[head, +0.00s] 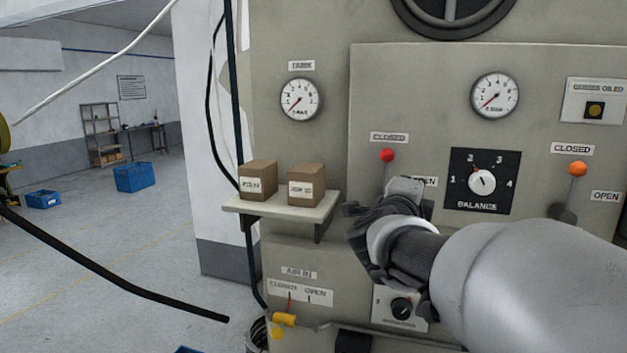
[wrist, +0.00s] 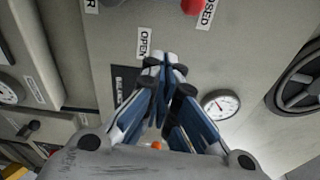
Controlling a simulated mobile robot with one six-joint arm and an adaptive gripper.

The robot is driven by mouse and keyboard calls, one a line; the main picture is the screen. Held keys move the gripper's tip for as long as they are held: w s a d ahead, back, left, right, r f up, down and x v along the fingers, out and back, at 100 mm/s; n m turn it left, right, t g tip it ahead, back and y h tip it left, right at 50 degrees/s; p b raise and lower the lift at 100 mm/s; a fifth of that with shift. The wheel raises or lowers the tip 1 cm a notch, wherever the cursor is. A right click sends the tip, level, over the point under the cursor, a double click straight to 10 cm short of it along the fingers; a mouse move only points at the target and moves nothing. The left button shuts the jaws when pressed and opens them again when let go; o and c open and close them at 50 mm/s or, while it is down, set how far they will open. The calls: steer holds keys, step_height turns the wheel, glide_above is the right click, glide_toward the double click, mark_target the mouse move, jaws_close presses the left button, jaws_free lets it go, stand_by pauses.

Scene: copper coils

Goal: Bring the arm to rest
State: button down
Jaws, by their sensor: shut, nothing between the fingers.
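My gripper (wrist: 163,62) is shut and empty in the wrist view, its fingertips together in front of the grey machine panel. In the head view my arm reaches in from the right, and my gripper (head: 352,209) is in front of the panel below the red-knobbed lever (head: 387,156). The red knob also shows at the top of the wrist view (wrist: 193,6). The lever's knob is up beside the CLOSED label. Its lower part and part of the OPEN label are hidden behind my gripper. I cannot tell whether the gripper touches the panel.
A small shelf (head: 322,212) with two brown boxes juts out left of my gripper. The balance dial (head: 482,181) and an orange-knobbed lever (head: 578,169) are to the right. A yellow air valve handle (head: 284,320) sits below. Open floor lies at the left.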

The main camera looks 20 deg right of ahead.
steer(key=shift+w+a, duration=0.1)
steer(key=shift+a, duration=0.15)
steer(key=s+a+f+n+y+b, duration=0.3)
steer(key=a+f+n+y+b, duration=0.25)
steer(key=a+f+n, duration=0.35)
steer(key=s+a+f+n+y+b, duration=0.4)
steer(key=a+f+n+y+b, duration=0.15)
steer(key=a+f+n, duration=0.4)
steer(key=s+a+f+n+g+b, duration=0.1)
steer(key=s+f+n+g+b, duration=0.2)
steer(key=s+f, duration=0.8)
steer(key=s+a+f+n+g+y+b, duration=0.1)
steer(key=s+f+n+g+b, duration=0.3)
steer(key=s+f, duration=0.7)
steer(key=shift+s+a+f+n+g, duration=0.15)
steer(key=shift+a+f+n+g, duration=0.55)
steer(key=shift+f+n, duration=0.25)
